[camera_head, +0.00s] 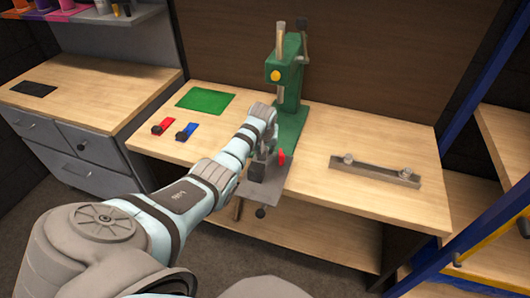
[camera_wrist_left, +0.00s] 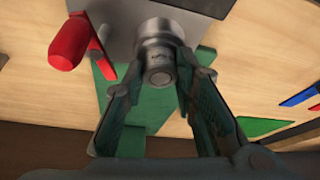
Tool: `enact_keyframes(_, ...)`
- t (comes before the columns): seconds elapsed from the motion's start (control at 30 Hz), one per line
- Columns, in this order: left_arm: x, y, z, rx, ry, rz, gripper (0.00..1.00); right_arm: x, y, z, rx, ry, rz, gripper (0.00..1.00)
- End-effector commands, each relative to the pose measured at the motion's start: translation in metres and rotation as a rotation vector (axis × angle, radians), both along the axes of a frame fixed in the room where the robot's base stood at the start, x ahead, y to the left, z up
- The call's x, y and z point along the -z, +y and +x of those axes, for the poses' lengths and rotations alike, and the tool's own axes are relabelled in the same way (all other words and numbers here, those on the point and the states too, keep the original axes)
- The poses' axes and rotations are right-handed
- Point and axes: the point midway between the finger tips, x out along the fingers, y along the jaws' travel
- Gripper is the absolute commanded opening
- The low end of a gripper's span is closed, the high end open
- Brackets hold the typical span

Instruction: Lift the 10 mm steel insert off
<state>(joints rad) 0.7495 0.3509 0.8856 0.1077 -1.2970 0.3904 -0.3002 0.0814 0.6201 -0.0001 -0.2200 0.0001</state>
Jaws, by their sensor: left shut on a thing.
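The steel insert (camera_wrist_left: 158,62) is a short stepped metal cylinder in the left wrist view, with a small mark on its end that I cannot read. My left gripper (camera_wrist_left: 161,78) has its two fingers closed on either side of it. A grey metal plate (camera_wrist_left: 112,18) is just beyond the insert; whether they touch is unclear. In the head view, my left arm reaches to the foot of the green press (camera_head: 289,90), and the insert cannot be made out there. My right gripper is not in view.
A red handle (camera_head: 282,157) is close beside the gripper; it also shows in the left wrist view (camera_wrist_left: 68,42). Red (camera_head: 163,127) and blue (camera_head: 187,131) pieces and a green mat (camera_head: 205,99) lie left. A metal bar with knobs (camera_head: 375,172) lies right.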

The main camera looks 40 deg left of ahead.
Motion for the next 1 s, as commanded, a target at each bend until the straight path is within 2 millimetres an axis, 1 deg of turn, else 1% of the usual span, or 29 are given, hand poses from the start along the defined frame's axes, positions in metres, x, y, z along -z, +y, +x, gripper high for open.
enact_keyframes(0.13,0.001,-0.001,-0.001,0.0,0.003,-0.003,0.0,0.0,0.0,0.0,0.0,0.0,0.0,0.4)
enact_keyframes(0.23,-0.001,-0.001,0.0,0.0,0.002,-0.002,0.0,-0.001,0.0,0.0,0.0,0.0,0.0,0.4)
enact_keyframes(0.37,-0.016,-0.001,0.0,0.001,-0.001,-0.002,0.0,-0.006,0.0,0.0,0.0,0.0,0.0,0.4)
enact_keyframes(0.47,-0.039,-0.001,0.001,0.001,-0.003,0.0,0.0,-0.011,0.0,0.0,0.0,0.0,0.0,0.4)
enact_keyframes(0.57,-0.07,0.0,0.001,0.0,-0.005,0.0,0.0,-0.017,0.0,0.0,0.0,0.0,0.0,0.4)
enact_keyframes(0.67,-0.106,0.0,0.001,0.0,-0.006,0.0,0.0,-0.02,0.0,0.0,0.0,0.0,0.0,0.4)
enact_keyframes(0.7,-0.122,0.0,0.001,0.0,-0.006,0.0,0.0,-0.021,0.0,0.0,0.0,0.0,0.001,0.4)
enact_keyframes(0.8,-0.155,0.0,0.001,0.0,-0.005,0.0,0.0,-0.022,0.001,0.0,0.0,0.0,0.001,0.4)
enact_keyframes(0.9,-0.18,0.0,0.0,0.0,-0.003,-0.001,0.0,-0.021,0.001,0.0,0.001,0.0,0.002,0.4)
enact_keyframes(1.0,-0.194,0.0,0.0,-0.001,-0.001,-0.001,0.0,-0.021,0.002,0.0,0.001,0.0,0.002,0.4)
